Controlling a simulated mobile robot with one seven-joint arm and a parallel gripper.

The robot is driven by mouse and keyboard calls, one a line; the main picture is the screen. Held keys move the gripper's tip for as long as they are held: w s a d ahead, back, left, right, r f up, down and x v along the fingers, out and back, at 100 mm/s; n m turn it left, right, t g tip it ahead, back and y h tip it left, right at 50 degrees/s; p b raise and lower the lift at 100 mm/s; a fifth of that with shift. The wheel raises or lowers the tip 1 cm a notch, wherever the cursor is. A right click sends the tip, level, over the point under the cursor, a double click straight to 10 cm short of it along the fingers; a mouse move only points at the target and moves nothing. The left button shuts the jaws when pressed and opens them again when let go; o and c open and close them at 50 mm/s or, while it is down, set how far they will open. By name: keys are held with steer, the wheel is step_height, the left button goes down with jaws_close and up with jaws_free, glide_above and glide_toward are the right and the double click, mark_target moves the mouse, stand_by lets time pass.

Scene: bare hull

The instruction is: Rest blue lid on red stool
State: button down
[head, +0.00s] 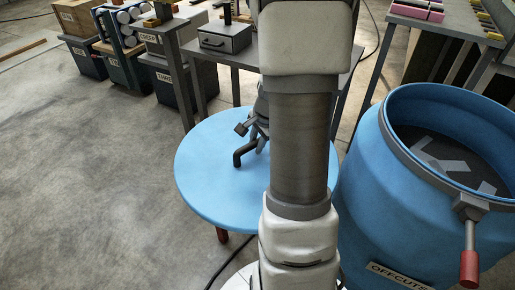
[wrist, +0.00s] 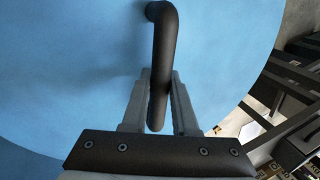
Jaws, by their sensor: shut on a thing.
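The blue lid (head: 215,190) is a wide round disc with a dark bent handle (head: 243,155). It lies about level in the middle of the head view, and its blue face fills much of the wrist view (wrist: 60,70). My gripper (head: 256,136) is shut on the handle; in the wrist view its two fingers (wrist: 160,95) close on both sides of the dark bar. A red leg of the stool (head: 222,236) shows under the lid's front edge. The lid hides the stool's top, so I cannot tell whether they touch. My arm covers the lid's right part.
An open blue drum (head: 365,205) marked OFFCUTS stands close at the right, with scraps inside and a red-handled clamp lever (head: 469,265). A bench with a grey box (head: 225,38) stands behind the lid. Labelled crates (head: 85,60) stand back left. The floor at left is clear.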

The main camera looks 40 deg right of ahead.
mark_target(211, 161)
steer(key=w+a+r+n, duration=0.1)
steer(key=w+a+n, duration=0.1)
steer(key=a+n, duration=0.1)
steer(key=w+a+r+n+y, duration=0.1)
steer(key=w+a+n, duration=0.1)
steer(key=a, duration=0.3)
steer(key=w+a+r+n+g+y, duration=0.1)
steer(key=w+a+n, duration=0.1)
steer(key=a+n, duration=0.2)
steer(key=w+a+r+n+g+y, duration=0.1)
steer(key=a+r+n+g, duration=0.1)
steer(key=a+n, duration=0.7)
steer(key=shift+w+a+r, duration=0.3)
steer(key=shift+a+r, duration=0.15)
steer(key=shift+a, duration=0.65)
